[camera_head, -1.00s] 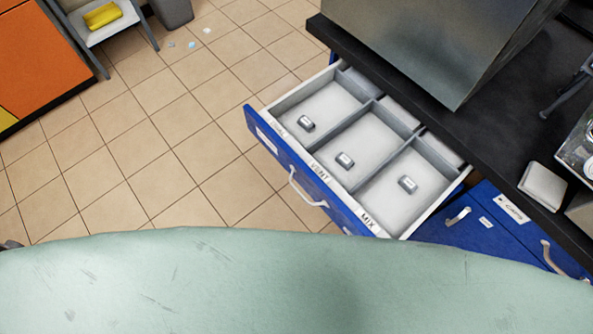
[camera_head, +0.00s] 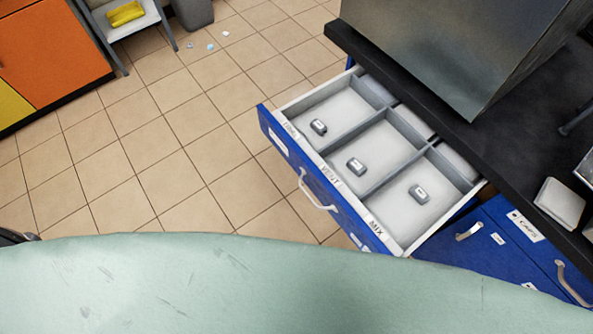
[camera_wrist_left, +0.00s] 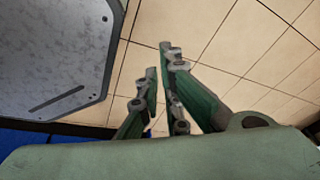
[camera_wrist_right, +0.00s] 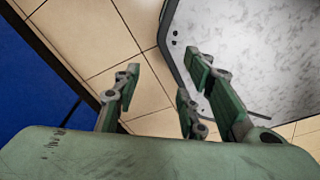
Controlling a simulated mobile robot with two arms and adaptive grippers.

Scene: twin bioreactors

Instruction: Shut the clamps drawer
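A blue drawer (camera_head: 285,154) stands pulled out from under the dark counter in the head view. Its grey inside has three main compartments, each holding one small metallic piece (camera_head: 356,166). Rim labels read VENT and MIX; the third is hard to read. A white bow handle (camera_head: 316,190) is on its front. The label on the front is too small to read. My left gripper (camera_wrist_left: 160,72) has its fingertips close together with nothing between them. My right gripper (camera_wrist_right: 160,85) has its fingers apart and empty. Neither is near the drawer in the wrist views.
A closed blue unit (camera_head: 495,250) with white handles is right of the drawer. A large metal box (camera_head: 450,50) stands on the black counter (camera_head: 500,140). Tiled floor is free in front of the drawer. A chair with a yellow cloth (camera_head: 126,14) and a bin stand farther back.

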